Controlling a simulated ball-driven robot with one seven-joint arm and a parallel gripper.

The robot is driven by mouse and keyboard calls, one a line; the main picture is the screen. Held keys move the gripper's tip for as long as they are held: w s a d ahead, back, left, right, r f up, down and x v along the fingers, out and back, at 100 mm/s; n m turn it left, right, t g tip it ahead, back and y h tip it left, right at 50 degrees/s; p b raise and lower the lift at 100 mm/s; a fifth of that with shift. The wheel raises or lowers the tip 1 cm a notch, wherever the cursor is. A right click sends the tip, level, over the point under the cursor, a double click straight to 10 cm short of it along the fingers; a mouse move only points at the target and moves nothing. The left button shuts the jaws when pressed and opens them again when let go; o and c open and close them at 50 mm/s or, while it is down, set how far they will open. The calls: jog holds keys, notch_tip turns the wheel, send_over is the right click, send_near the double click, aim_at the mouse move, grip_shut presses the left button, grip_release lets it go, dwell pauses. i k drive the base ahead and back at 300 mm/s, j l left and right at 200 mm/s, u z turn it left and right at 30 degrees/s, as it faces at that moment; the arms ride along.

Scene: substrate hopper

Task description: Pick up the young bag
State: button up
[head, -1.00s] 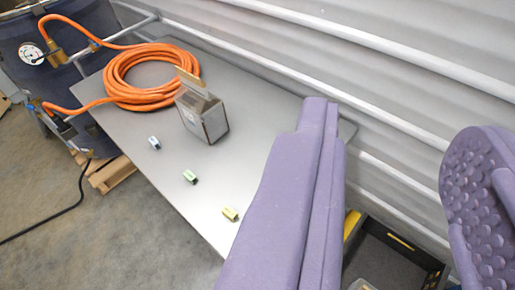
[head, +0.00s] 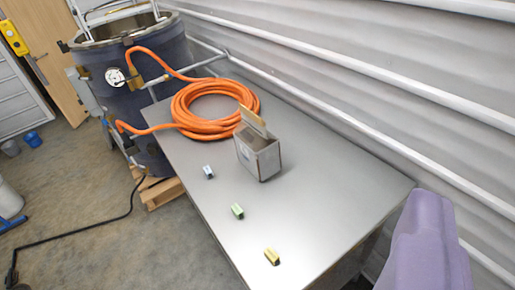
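I see nothing that I can make out as a bag. On the grey metal table (head: 330,190) stand three small clip-like blocks in a slanting row: a pale blue one (head: 208,172), a green one (head: 238,211) and a yellow one (head: 271,257) closest to me. A purple part of my gripper (head: 428,245) shows at the lower right, beside the table's right end and apart from these things. The rest of it is outside the picture, so its opening is hidden.
A coiled orange hose (head: 215,127) lies at the table's far end and runs to a dark hopper (head: 140,105) on a wooden pallet (head: 165,192). A corrugated wall with white rails (head: 350,122) borders the table's right side. Open floor lies left, crossed by a black cable (head: 85,230).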

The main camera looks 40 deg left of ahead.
aim_at(262, 157)
jog(key=j, duration=2.15)
jog(key=i+j, duration=0.85)
jog(key=j, duration=0.2)
jog(key=i, duration=0.7)
